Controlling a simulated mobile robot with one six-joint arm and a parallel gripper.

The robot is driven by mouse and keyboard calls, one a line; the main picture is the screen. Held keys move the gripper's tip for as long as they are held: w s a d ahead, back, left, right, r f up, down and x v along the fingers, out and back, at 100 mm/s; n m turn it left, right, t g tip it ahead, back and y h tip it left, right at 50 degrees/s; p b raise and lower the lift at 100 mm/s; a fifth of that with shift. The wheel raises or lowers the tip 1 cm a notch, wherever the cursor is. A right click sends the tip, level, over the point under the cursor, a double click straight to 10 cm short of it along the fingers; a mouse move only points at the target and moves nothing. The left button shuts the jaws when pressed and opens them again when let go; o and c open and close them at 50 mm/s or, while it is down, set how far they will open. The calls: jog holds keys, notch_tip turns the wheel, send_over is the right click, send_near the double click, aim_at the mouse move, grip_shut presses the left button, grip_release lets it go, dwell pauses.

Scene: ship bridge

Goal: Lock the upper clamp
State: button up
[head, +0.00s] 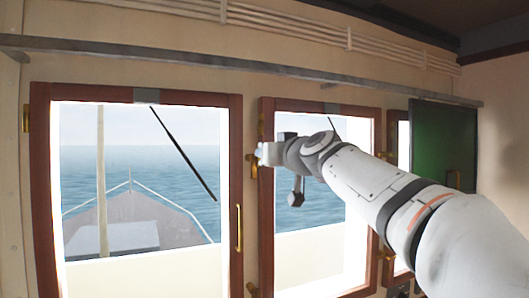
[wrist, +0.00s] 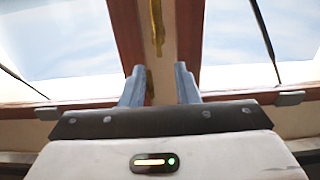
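The upper clamp (head: 253,167) is a small brass fitting on the left side of the middle window's wooden frame, partly hidden by my gripper. My gripper (head: 264,153) is right at this frame, beside the brass. In the wrist view my gripper (wrist: 160,72) has its two blue-grey fingers apart, with a gap between them and nothing clearly held. A long brass piece (wrist: 157,25) shows beyond the fingertips, between two wooden frames. I cannot tell whether the fingers touch the clamp, or whether the clamp is locked.
A brass handle (head: 238,228) is on the left window's frame, and another brass fitting (head: 252,290) sits low between the windows. A grey rail (head: 240,64) runs above. A green panel (head: 443,145) is at the right. My arm hides part of the middle window.

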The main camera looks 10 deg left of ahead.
aim_at(256, 164)
jog(key=p+x, duration=0.3)
jog(key=x, duration=0.4)
jog(key=shift+w+a+p, duration=0.1)
jog(key=shift+w+p, duration=0.15)
jog(key=shift+p, duration=0.05)
jog(key=shift+f, duration=0.1)
jog(key=shift+c, duration=0.6)
grip_shut()
